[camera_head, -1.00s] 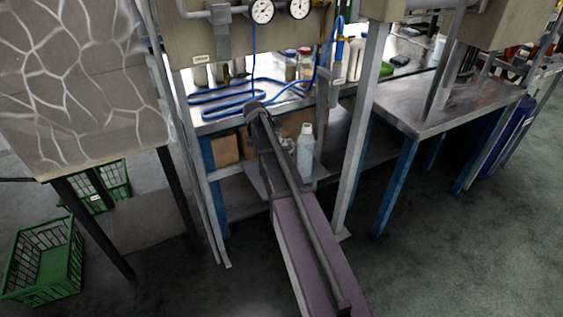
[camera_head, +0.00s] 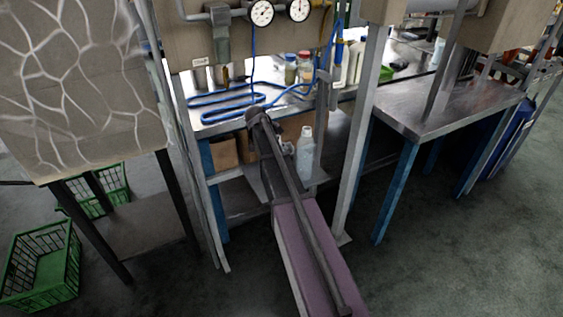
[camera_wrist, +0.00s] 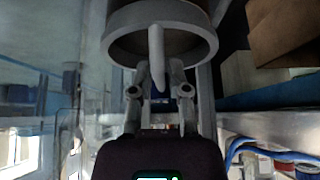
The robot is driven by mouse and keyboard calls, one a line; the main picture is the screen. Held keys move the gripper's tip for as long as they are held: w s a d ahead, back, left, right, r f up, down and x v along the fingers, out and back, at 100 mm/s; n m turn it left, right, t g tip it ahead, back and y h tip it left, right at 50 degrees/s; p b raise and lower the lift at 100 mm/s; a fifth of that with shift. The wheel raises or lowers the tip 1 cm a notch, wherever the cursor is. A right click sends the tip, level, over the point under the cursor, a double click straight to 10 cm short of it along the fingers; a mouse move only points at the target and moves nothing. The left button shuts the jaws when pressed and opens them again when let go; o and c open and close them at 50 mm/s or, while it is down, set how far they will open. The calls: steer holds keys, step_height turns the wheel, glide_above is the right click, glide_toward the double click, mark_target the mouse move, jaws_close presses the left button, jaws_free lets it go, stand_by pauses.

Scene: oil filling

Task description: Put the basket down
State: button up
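In the wrist view, a round grey-white vessel (camera_wrist: 207,45) with a wide rim and a brownish inside fills the top middle. A pale upright handle (camera_wrist: 156,50) stands out from it. My gripper (camera_wrist: 160,70) has its two fingers on either side of this handle and appears closed on it. Whether this vessel is the basket I cannot tell. In the head view my gripper is hidden behind my arm. Two green baskets show at the left: one (camera_head: 42,264) on the floor, another (camera_head: 117,187) partly behind dark table legs.
A translucent bottle (camera_head: 305,156) shows beside my arm, before the workbench shelf. The workbench (camera_head: 215,122) carries blue tubing and jars. A steel table (camera_head: 450,108) stands right, with open floor (camera_head: 465,255) in front. A patterned board (camera_head: 70,90) stands left.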

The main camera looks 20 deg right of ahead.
steer(key=shift+r, duration=0.1)
jaws_close()
step_height(320, 180, up, 3)
steer(key=p, duration=0.3)
steer(key=shift+r, duration=0.15)
steer(key=shift+w+d+r+p, duration=0.15)
steer(key=shift+r+p, duration=0.1)
steer(key=shift+p, duration=0.25)
steer(key=w+d, duration=0.9)
steer(key=d, duration=0.6)
steer(key=shift+f, duration=0.25)
